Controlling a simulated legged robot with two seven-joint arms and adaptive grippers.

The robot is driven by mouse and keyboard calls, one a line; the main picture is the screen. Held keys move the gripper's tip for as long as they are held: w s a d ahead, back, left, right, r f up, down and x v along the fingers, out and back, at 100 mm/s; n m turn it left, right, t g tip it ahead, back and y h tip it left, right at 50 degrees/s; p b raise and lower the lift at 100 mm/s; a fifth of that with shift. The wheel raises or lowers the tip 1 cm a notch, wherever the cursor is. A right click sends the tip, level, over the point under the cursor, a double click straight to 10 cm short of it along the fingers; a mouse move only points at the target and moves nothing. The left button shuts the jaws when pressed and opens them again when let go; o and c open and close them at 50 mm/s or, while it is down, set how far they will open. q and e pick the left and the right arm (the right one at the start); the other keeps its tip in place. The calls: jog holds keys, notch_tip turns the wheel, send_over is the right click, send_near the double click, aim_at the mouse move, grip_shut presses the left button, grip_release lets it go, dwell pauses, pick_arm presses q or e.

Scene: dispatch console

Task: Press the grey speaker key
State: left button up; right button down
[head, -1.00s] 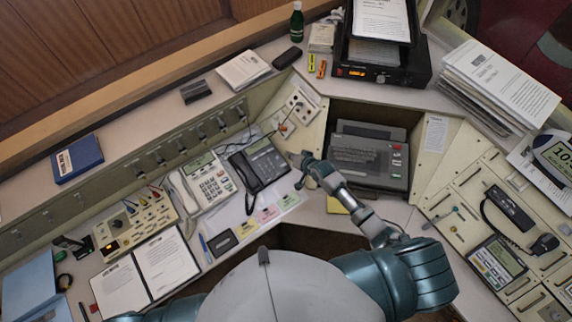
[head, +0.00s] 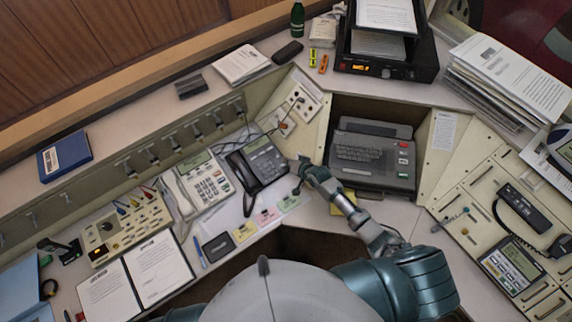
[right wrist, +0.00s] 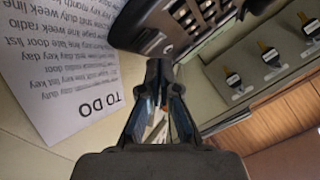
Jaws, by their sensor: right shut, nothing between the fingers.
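A black desk phone (head: 262,158) with a handset and small screen lies on the angled desk, left of centre in the head view. A white phone (head: 203,184) with a keypad and coloured keys stands to its left. I cannot make out which small key is the grey speaker key. My right gripper (head: 296,176) is shut and empty, just right of the black phone. In the right wrist view its closed fingertips (right wrist: 160,72) are in front of the lower edge of a dark phone (right wrist: 175,30), whose keys show partly. My left gripper is out of view.
A dark grey keyboard unit (head: 372,158) sits in the recess right of my right gripper. Coloured notes (head: 267,216) lie below the black phone. A "TO DO" sheet (right wrist: 65,65) lies left of the fingers in the wrist view. A switch panel (head: 125,228) stands at the left.

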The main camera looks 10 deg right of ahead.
jog(key=shift+a+r, duration=0.1)
jog(key=shift+a, duration=0.85)
jog(key=shift+d, duration=0.75)
jog(key=shift+a, duration=0.35)
jog(key=shift+a+f, duration=0.3)
jog(key=shift+a, duration=0.15)
jog(key=shift+d, duration=0.35)
jog(key=shift+f, duration=0.2)
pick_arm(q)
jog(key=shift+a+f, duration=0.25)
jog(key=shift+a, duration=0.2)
pick_arm(e)
jog(key=shift+a, duration=0.1)
